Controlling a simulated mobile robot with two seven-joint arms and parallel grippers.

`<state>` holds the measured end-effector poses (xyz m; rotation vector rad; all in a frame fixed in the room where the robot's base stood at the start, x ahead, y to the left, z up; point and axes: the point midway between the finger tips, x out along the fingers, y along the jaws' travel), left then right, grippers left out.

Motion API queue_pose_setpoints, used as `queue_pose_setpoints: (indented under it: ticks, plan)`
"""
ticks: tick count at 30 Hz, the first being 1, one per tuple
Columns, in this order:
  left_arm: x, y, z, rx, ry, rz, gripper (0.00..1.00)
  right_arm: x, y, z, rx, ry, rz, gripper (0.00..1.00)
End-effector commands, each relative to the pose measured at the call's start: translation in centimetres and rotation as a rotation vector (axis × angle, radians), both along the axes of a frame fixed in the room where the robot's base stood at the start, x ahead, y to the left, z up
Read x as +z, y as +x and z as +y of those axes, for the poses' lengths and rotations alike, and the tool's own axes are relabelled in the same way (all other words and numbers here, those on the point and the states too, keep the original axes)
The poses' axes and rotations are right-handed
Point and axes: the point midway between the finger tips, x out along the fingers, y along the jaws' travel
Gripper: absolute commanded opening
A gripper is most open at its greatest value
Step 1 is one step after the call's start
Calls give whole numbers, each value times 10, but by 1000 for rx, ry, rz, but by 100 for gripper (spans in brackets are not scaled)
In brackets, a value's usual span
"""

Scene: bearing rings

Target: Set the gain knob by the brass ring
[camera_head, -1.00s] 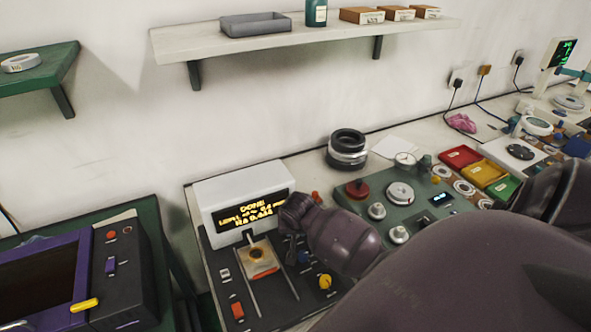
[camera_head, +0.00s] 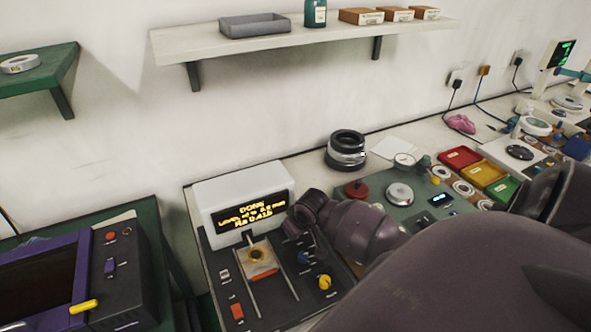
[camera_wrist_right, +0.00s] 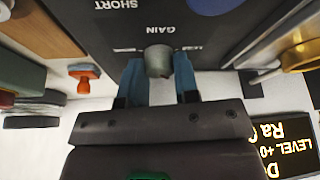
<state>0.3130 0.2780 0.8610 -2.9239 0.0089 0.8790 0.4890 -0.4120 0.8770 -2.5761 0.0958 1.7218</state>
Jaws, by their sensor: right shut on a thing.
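The grey gain knob (camera_wrist_right: 158,62) is on the dark panel below the GAIN label (camera_wrist_right: 171,29) in the right wrist view. My right gripper (camera_wrist_right: 159,88) has its blue fingers on either side of the knob, shut on it. In the head view the right gripper (camera_head: 300,222) is beside the display box and hides the knob. The brass ring (camera_head: 257,255) lies on the small stage in front of the box; its edge also shows in the right wrist view (camera_wrist_right: 303,57). The yellow display (camera_head: 252,211) reads DONE, a level line and an Ra value. My left gripper is not in view.
A red knob (camera_head: 357,189) and round silver part (camera_head: 399,194) are on the green unit to the right. Black and silver rings (camera_head: 346,150) are stacked behind it. A yellow knob (camera_head: 325,282) and red switch (camera_head: 237,311) are on the dark panel.

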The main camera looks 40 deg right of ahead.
Motion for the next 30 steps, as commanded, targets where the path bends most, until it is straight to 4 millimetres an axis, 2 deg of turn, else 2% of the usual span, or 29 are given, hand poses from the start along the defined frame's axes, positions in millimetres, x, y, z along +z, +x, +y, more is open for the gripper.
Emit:
queue_pose_setpoints:
  ticks: [6, 13, 30]
  plan:
    - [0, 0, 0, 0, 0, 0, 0, 1, 0, -2, 162, -3, -1, 5]
    - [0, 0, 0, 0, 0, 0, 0, 0, 1, -2, 275, -2, 0, 5]
    - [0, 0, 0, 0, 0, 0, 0, 1, 1, -2, 335, -1, -1, 5]
